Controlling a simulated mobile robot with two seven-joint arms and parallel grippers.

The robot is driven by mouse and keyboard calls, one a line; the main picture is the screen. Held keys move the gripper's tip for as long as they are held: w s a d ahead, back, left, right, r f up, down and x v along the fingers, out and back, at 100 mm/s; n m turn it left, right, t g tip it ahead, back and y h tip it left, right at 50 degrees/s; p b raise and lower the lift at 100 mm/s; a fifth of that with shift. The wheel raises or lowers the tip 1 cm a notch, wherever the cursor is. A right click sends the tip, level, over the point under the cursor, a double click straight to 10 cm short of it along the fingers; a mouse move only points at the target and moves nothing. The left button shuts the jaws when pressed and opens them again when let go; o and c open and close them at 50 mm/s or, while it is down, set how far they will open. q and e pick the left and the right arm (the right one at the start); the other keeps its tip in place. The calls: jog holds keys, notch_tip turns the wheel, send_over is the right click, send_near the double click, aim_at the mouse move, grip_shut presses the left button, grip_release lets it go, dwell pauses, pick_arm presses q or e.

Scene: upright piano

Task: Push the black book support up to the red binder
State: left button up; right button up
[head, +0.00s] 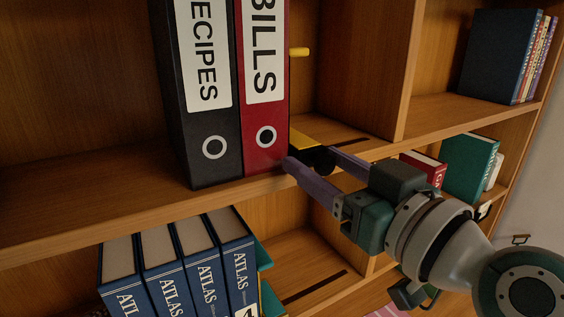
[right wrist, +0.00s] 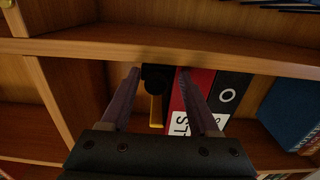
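The red binder (head: 265,115), labelled BILLS, stands upright on the middle shelf, touching the black RECIPES binder (head: 205,140) on its left. The black book support (head: 321,158) is low at the right of the red binder, partly hidden by my right gripper; a yellow part (head: 296,131) shows behind it. In the right wrist view, upside down, the black support (right wrist: 157,75) lies between my fingers, with the red binder (right wrist: 197,82) beside it. My right gripper (head: 312,157) has its fingers apart around the support, one finger in front of the red binder's lower edge. My left gripper is out of view.
A yellow peg (head: 299,51) sticks out right of the red binder. An upright divider (head: 410,65) bounds this compartment on the right. Bare shelf board (head: 90,195) lies left of the binders.

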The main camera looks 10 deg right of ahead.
jog(key=b+v, duration=0.3)
jog(key=v, duration=0.7)
jog(key=s+a+f+n+g+p, duration=0.1)
jog(key=s+a+f+g+p, duration=0.2)
jog(key=s+g+p, duration=0.25)
jog(key=s+d+f+m+g+h+p, duration=0.3)
jog(key=s+d+g+h, duration=0.3)
jog(key=s, duration=0.5)
jog(key=shift+s+d+g+p, duration=0.15)
jog(key=shift+d+g+p, duration=0.4)
jog(key=shift+g, duration=0.4)
